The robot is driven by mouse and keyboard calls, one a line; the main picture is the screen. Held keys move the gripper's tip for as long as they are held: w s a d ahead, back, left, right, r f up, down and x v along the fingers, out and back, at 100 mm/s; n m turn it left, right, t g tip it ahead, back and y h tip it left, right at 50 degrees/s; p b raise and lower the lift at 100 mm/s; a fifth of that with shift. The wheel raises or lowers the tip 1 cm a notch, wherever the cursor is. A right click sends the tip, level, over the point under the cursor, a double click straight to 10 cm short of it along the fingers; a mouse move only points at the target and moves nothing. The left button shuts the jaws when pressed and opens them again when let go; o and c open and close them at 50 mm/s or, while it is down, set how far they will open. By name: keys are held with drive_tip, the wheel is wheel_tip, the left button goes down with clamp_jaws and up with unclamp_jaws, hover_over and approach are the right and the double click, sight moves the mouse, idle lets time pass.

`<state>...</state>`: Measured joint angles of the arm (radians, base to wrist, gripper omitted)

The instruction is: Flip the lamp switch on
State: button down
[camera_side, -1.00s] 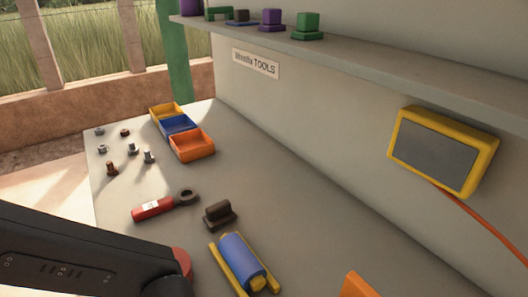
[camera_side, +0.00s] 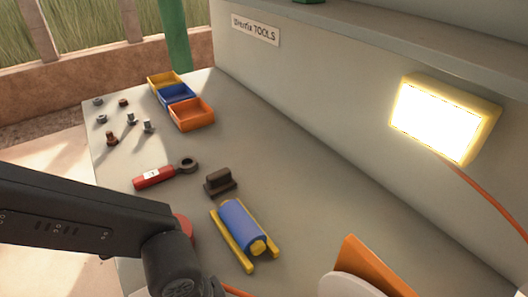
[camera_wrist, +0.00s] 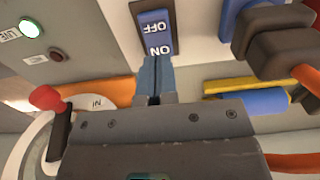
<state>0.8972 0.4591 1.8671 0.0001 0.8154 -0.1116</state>
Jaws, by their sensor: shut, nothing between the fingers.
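In the wrist view a blue rocker switch (camera_wrist: 155,28) sits in a brown frame on a pale panel. Its OFF and ON letters appear upside down, with ON at the end nearer my gripper. My gripper (camera_wrist: 155,66) is shut and empty, its fingertips at the ON end; whether they still touch it is hard to tell. In the side view the yellow-framed lamp (camera_side: 445,118) on the wall glows bright white. My gripper and the switch are out of the side view.
A green indicator (camera_wrist: 30,27) is lit beside a dark red one (camera_wrist: 60,54). A red-knobbed lever (camera_wrist: 46,98) stands left of my gripper. A blue roller (camera_side: 238,225) on yellow rails, a dark block (camera_side: 220,182), a red-handled tool (camera_side: 155,176) and bins (camera_side: 192,116) occupy the bench.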

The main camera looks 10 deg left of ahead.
drive_tip(key=shift+r, duration=2.45)
drive_tip(key=w+a+r+n+t+h, duration=0.1)
drive_tip(key=w+a+r+n, duration=0.1)
drive_tip(key=a+r, duration=0.35)
drive_tip(key=w+a+r+n+t, duration=0.1)
drive_tip(key=w+a+r+n, duration=0.15)
drive_tip(key=a, duration=0.65)
drive_tip(key=s+a+r+n+t, duration=0.1)
drive_tip(key=s+a+r+n, duration=0.1)
drive_tip(key=a, duration=0.6)
drive_tip(key=s+a+r+n+t+y, duration=0.1)
drive_tip(key=s+a, duration=0.3)
drive_tip(key=a, duration=0.4)
drive_tip(key=shift+s+a+r+n+t, duration=0.3)
drive_tip(key=shift+r+n+t, duration=0.15)
drive_tip(key=shift+n+t, duration=0.35)
drive_tip(key=shift+w+d, duration=0.1)
drive_tip(key=shift+d, duration=0.1)
